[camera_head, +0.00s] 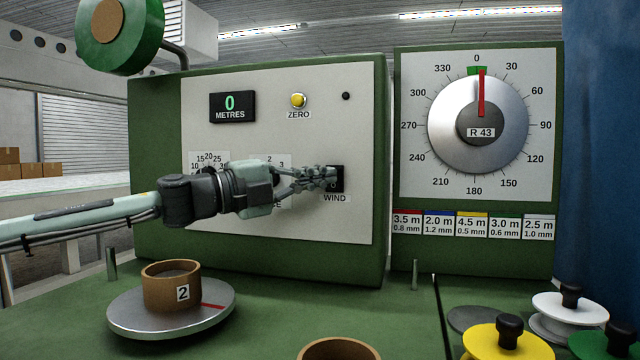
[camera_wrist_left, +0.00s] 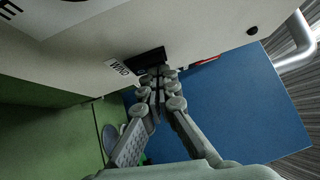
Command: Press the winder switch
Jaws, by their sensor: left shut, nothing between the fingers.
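The winder switch (camera_head: 339,172) is a black rocker in a dark frame on the white panel, above the label WIND. My left gripper (camera_head: 331,178) is shut and empty, with its fingertips at the switch, covering its left part in the head view. In the left wrist view the black switch (camera_wrist_left: 150,58) shows beside the WIND label, and the closed fingertips of my left gripper (camera_wrist_left: 160,72) are right in front of it. I cannot tell whether they touch it. My right gripper is not in view.
A display (camera_head: 232,107) reads 0 METRES, near a yellow ZERO button (camera_head: 298,101). A round dial (camera_head: 478,125) stands to the right. A brown spool marked 2 (camera_head: 172,287) sits on a metal turntable (camera_head: 130,322) below my arm. Coloured spools (camera_head: 505,343) stand front right.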

